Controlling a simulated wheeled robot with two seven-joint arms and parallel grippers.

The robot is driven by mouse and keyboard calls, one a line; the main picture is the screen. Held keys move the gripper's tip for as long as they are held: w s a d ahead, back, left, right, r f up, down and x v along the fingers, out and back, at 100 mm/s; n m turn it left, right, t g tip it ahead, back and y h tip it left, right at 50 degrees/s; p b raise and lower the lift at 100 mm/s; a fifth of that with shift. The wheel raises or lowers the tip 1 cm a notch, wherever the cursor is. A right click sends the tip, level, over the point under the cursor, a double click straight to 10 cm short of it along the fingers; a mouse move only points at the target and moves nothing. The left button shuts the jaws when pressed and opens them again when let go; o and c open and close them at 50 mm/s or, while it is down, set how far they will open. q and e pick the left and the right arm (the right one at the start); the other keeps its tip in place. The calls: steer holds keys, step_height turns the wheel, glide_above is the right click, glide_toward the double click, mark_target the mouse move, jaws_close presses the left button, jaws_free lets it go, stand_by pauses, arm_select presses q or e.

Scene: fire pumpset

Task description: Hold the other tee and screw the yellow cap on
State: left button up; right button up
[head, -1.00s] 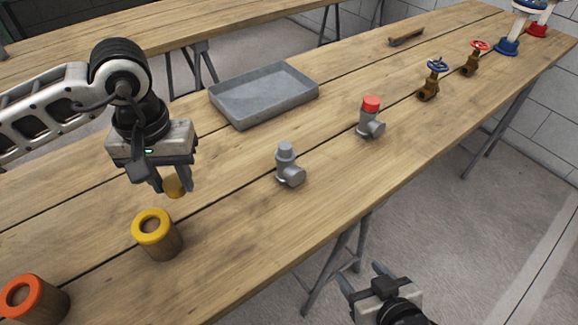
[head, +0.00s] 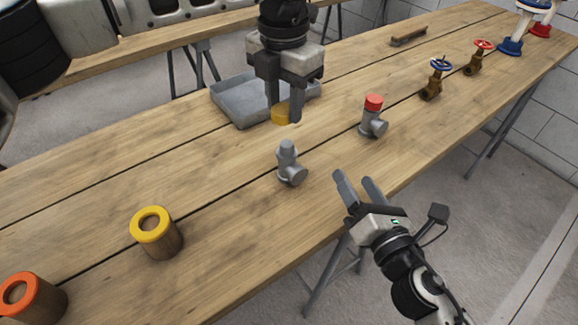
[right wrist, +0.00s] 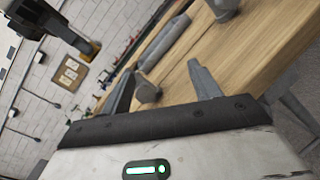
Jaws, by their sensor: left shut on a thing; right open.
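A bare grey tee (head: 290,163) stands upright on the wooden table, its side branch toward the right front. A second grey tee (head: 373,124) stands further right with a red cap (head: 374,102) on top. My left gripper (head: 284,112) is shut on the yellow cap (head: 281,117) and holds it above the table, behind the bare tee and in front of the tray. My right gripper (head: 357,190) is open and empty at the table's front edge, to the right of the bare tee. In the right wrist view, its two fingers (right wrist: 163,85) stand apart.
A grey tray (head: 240,101) lies behind the left gripper. A yellow-ringed holder (head: 156,234) and an orange-ringed holder (head: 33,300) stand at the left front. Brass valves (head: 431,88) and a wooden-handled tool (head: 408,37) lie further right. The table around the bare tee is clear.

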arm_select(q)
steer(key=shift+w+d+r+n, duration=0.15)
steer(key=shift+d+r+n, duration=0.1)
steer(key=shift+n, duration=0.25)
arm_select(e)
steer(key=a+n+g+y, duration=0.1)
steer(key=n, duration=0.2)
steer(key=s+a+f+n+g+y, duration=0.1)
steer(key=a+n+y, duration=0.1)
steer(key=n, duration=0.2)
steer(key=a+f+n+y, duration=0.1)
steer(key=a+n+y, duration=0.1)
steer(key=n, duration=0.1)
steer(key=shift+s+a+n+g, duration=0.15)
steer(key=shift+s+n+g, duration=0.15)
steer(key=shift+s+g, duration=0.1)
steer(key=shift+w, duration=0.15)
steer(key=x, duration=1.2)
jaws_close()
arm_select(q)
glide_above(288, 142)
steer(key=shift+f, duration=2.55)
steer(key=shift+f, duration=0.9)
